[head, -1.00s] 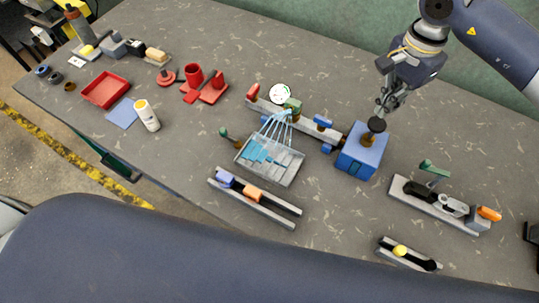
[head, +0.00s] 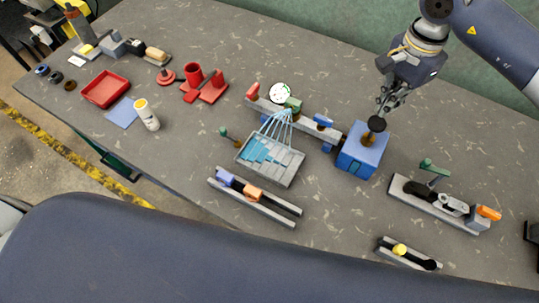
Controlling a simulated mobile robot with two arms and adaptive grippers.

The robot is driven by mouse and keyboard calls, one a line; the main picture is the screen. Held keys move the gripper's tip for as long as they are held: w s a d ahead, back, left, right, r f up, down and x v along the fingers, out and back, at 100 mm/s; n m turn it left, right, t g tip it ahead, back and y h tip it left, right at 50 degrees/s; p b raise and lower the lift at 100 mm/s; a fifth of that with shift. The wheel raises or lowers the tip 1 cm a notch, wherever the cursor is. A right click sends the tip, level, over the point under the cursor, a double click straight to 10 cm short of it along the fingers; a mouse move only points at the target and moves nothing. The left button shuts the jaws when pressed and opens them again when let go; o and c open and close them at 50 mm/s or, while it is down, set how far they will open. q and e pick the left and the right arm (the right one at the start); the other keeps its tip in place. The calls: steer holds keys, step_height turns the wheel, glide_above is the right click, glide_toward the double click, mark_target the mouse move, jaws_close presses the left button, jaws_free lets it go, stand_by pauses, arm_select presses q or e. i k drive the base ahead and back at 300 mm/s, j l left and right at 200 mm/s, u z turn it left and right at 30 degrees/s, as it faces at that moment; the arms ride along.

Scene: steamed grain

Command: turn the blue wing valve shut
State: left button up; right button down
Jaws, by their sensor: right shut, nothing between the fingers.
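The blue wing valve (head: 323,121) sits near the right end of a grey pipe bar (head: 267,107), which also carries a red wing (head: 253,90) and a green wing (head: 292,103). Pale blue streams run from the bar's middle into a grey slatted tray (head: 288,176). I cannot tell the valve's exact angle. My right gripper (head: 381,108) is shut and empty, to the right of the blue wing and apart from it. My left gripper is not in view.
A white round gauge (head: 280,93) stands behind the bar. A slider rail (head: 265,207) lies in front of the tray. A grey fixture with a green lever (head: 434,168) stands at the right. Red parts (head: 213,90) and a white bottle (head: 147,116) are at the left.

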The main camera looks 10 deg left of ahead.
mark_target(322, 121)
steer(key=k+j, duration=0.2)
steer(key=k, duration=0.3)
steer(key=k+j, duration=0.2)
steer(key=k, duration=0.25)
steer(key=k+j, duration=0.2)
steer(key=k, duration=0.3)
